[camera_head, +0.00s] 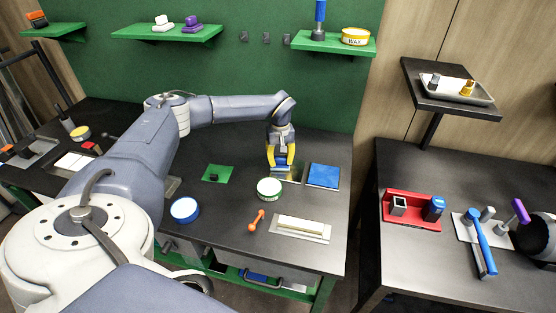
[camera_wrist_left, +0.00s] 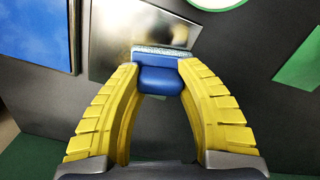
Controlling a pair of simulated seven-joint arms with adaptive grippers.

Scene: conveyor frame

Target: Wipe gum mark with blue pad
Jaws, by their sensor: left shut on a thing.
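My left gripper (camera_head: 281,168) has yellow fingers and points down over a shiny metal plate (camera_head: 296,173) on the dark bench. In the left wrist view the gripper (camera_wrist_left: 160,75) is shut on a blue pad (camera_wrist_left: 161,80) with a pale, speckled lower edge. The pad is at the near edge of the metal plate (camera_wrist_left: 112,38); I cannot tell whether it touches the surface. I cannot make out a gum mark; the pad and fingers hide part of the plate. My right gripper is not in view.
A blue square panel (camera_head: 323,177) lies right of the plate. A green-rimmed tin (camera_head: 269,188), an orange tool (camera_head: 256,221) and a light block on a plate (camera_head: 300,228) lie nearer. A green square (camera_head: 217,174) and a blue-rimmed tin (camera_head: 185,209) are left.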

